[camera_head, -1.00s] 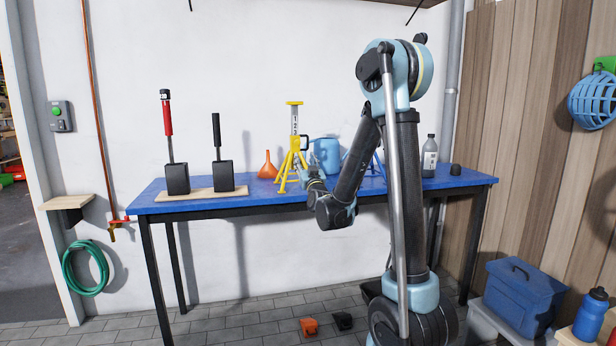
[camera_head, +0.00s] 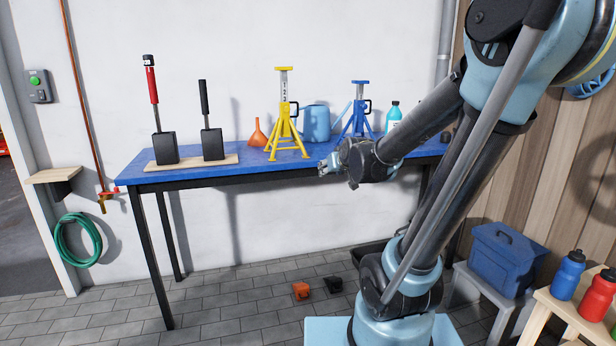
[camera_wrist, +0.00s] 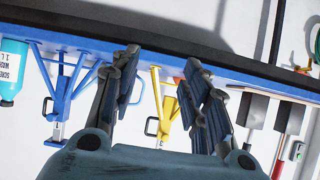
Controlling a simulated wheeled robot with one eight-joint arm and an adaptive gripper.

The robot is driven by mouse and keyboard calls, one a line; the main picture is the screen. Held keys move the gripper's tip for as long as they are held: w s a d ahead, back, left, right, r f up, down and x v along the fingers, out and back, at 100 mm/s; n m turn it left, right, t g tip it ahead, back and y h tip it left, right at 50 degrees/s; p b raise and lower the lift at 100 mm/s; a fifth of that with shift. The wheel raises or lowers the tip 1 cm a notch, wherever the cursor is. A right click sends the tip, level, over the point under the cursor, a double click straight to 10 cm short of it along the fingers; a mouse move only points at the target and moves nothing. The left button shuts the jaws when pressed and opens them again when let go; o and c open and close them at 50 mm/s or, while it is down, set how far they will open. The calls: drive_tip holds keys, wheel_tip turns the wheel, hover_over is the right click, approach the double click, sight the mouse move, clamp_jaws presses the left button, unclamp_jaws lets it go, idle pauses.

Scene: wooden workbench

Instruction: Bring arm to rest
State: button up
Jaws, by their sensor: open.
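My arm reaches in from the right in the head view. My gripper (camera_head: 328,167) is in front of the front edge of the blue-topped workbench (camera_head: 215,176), below and right of the yellow jack stand (camera_head: 284,132). In the wrist view my gripper (camera_wrist: 165,92) shows its dark fingers spread apart with nothing between them. The wrist picture is turned over, with the yellow stand (camera_wrist: 167,118) behind the fingers and the blue stand (camera_wrist: 62,100) to their left.
On the bench stand two black-bodied tools on a wooden board (camera_head: 192,162), an orange funnel (camera_head: 257,135), a blue jug (camera_head: 315,123), the blue stand (camera_head: 359,112) and a bottle (camera_head: 393,118). A blue toolbox (camera_head: 505,262) and bottles stand at right. Floor before the bench is mostly clear.

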drive_tip(key=s+d+f+m+g+h, duration=0.1)
drive_tip(key=s+d+f+g, duration=0.2)
drive_tip(key=s, duration=0.7)
drive_tip(key=s+d+f+m+g+h, duration=0.1)
drive_tip(key=s+d+f+g, duration=0.2)
drive_tip(key=s+f, duration=0.3)
drive_tip(key=s+d+f+m+g+h, duration=0.1)
drive_tip(key=s+d+f+g, duration=0.2)
drive_tip(key=s, duration=1.1)
drive_tip(key=shift+d+f, duration=0.75)
drive_tip(key=shift+d, duration=0.25)
drive_tip(key=shift+w+f+g, duration=0.2)
drive_tip(key=shift+w+g, duration=0.1)
drive_tip(key=shift+w, duration=0.2)
